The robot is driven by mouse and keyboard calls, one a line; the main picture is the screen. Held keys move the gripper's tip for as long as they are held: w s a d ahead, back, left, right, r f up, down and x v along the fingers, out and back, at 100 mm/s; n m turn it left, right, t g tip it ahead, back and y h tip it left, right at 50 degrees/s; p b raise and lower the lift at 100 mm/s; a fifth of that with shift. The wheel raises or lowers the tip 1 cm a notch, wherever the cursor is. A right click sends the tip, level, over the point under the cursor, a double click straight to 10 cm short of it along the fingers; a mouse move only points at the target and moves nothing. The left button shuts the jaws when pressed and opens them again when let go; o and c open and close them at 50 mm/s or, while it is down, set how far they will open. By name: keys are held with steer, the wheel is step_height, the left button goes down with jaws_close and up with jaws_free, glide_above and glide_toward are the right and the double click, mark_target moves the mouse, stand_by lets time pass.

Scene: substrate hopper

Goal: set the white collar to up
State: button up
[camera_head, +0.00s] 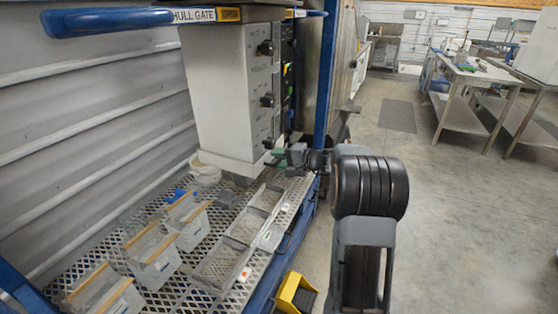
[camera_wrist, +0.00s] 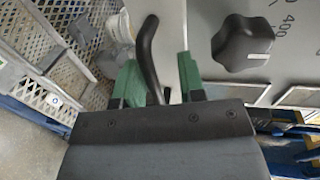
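My gripper (camera_head: 288,156) is by the lower front of the tall white hopper housing (camera_head: 219,95). In the wrist view its green fingertips (camera_wrist: 160,80) are apart. A dark curved lever (camera_wrist: 147,48) stands between them in the picture, nearer the left finger; I cannot tell if it touches. A white band (camera_head: 228,169), possibly the white collar, runs around the bottom of the housing. I cannot tell its setting. A pale rounded part (camera_wrist: 122,28) shows behind the left finger in the wrist view, partly hidden.
A black knob (camera_wrist: 242,43) sits on the panel right of my gripper. Several trays (camera_head: 152,255) lie on the mesh shelf (camera_head: 192,292) below the housing. A blue post (camera_head: 323,70) stands close behind my gripper. A yellow bin (camera_head: 294,293) is at the shelf's front. Open floor (camera_head: 450,220) lies right.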

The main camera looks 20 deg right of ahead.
steer(key=shift+f, duration=0.1)
steer(key=v, duration=1.3)
steer(key=shift+s+d, duration=0.2)
steer(key=shift+d, duration=0.15)
steer(key=s+a+f+m+g+h, duration=0.2)
steer(key=s+f+g, duration=0.2)
steer(key=f, duration=0.3)
steer(key=s+a+r+n+g+h+p, duration=0.1)
steer(key=s+a+n+g+h+p, duration=0.3)
steer(key=s+a, duration=0.3)
steer(key=s+a+r+n+h+p, duration=0.4)
steer(key=s+a+r+n+p, duration=0.3)
steer(key=a+r, duration=0.4)
steer(key=shift+s+a+r+n+p, duration=0.3)
steer(key=shift+s+r+p, duration=0.15)
steer(key=shift+s+p, duration=0.4)
